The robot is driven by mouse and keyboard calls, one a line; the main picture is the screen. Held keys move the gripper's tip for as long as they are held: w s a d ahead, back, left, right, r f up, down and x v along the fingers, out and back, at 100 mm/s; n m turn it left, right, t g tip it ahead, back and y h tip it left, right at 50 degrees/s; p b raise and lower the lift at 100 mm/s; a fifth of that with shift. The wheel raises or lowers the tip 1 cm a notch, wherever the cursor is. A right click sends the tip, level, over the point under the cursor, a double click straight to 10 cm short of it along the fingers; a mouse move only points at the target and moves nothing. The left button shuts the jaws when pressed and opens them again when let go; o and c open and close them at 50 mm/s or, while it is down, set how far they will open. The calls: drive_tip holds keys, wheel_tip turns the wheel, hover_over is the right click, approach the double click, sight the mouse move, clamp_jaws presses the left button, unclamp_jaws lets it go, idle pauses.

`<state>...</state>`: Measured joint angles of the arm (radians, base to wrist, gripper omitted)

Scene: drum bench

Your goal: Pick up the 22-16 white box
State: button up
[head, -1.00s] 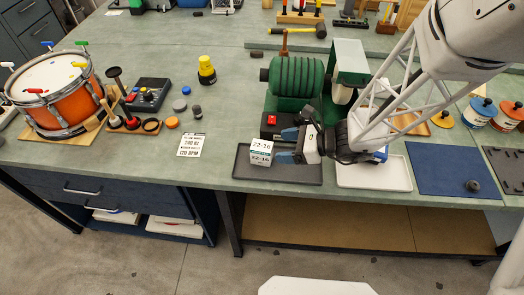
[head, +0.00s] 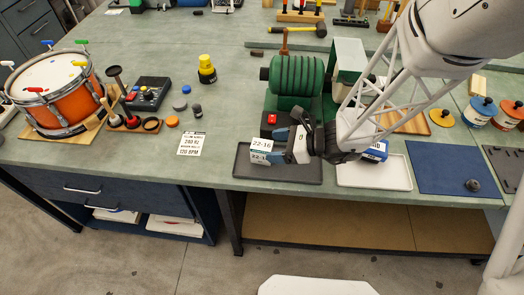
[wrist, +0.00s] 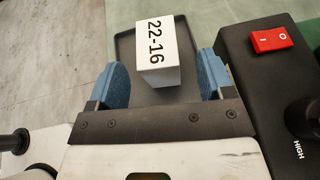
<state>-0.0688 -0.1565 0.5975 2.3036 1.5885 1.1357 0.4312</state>
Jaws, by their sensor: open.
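In the wrist view, my gripper's blue fingers (wrist: 164,62) are spread open, one on each side of the box's near end. A gap shows on both sides.
The green drum machine (head: 297,78) with a red switch (wrist: 271,40) stands close behind the tray. A white tray (head: 388,180) with a blue item (head: 376,151) is to the right. A white printed card (head: 191,144) lies to the left, with clear bench around it.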

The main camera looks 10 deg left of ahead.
sight(262, 148)
drive_tip(key=shift+x, duration=2.45)
drive_tip(key=shift+s+f, duration=0.1)
drive_tip(key=shift+c, duration=0.4)
drive_tip(key=c, duration=1)
